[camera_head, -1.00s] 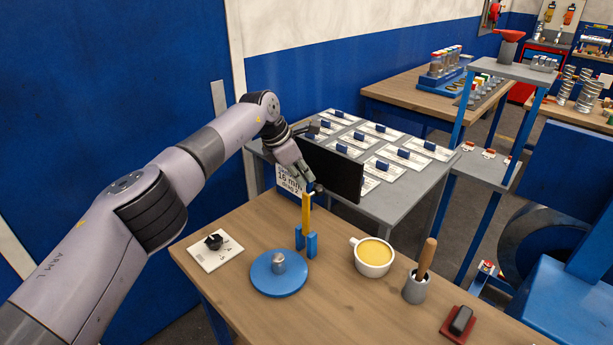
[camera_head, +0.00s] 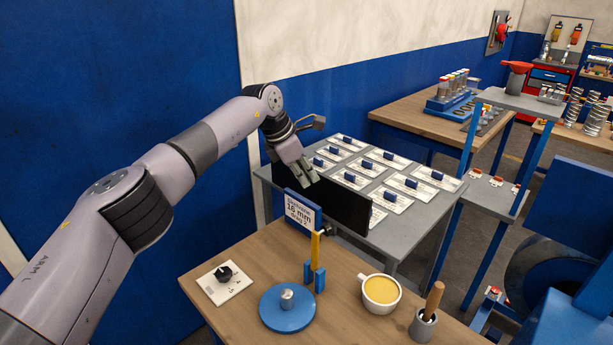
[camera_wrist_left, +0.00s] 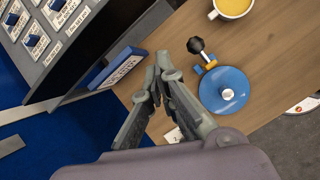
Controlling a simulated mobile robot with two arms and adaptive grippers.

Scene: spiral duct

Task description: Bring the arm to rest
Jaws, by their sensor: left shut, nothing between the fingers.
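My left arm comes in from the left in the head view. Its gripper (camera_head: 305,175) hangs in the air above the back of the wooden table, in front of a dark panel. In the left wrist view the gripper (camera_wrist_left: 160,66) has its fingers together with nothing between them. Below it in that view are the blue round base (camera_wrist_left: 222,90) and a dark-knobbed upright piece (camera_wrist_left: 196,46), apart from the fingers. My right gripper is not in either view.
On the wooden table (camera_head: 250,250) stand a blue disc (camera_head: 287,312), a yellow upright in a blue holder (camera_head: 315,250), a white switch plate (camera_head: 224,283), a yellow-filled cup (camera_head: 381,290) and a mortar (camera_head: 422,325). A label sign (camera_head: 300,213) and dark panel (camera_head: 345,203) stand behind.

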